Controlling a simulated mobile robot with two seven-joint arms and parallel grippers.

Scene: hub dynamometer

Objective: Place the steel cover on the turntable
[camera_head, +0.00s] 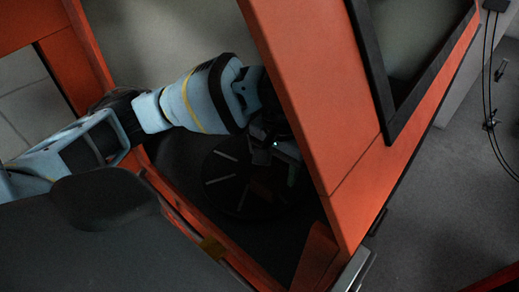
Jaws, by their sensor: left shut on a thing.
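The turntable (226,181) is a dark round disc with pale radial slots, low inside the orange-framed machine. My left arm reaches in from the left through the machine's opening. My left gripper (283,152) is over the turntable's right side, close to the orange panel. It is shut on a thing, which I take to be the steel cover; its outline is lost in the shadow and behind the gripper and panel. I cannot tell whether the held thing touches the turntable. My right gripper is not in view.
A wide orange panel (318,110) with a black-edged window stands just right of my left gripper. An orange sill (190,214) runs along the opening below my arm. Grey floor (445,200) lies clear at the right, with black cables (487,75) at the upper right.

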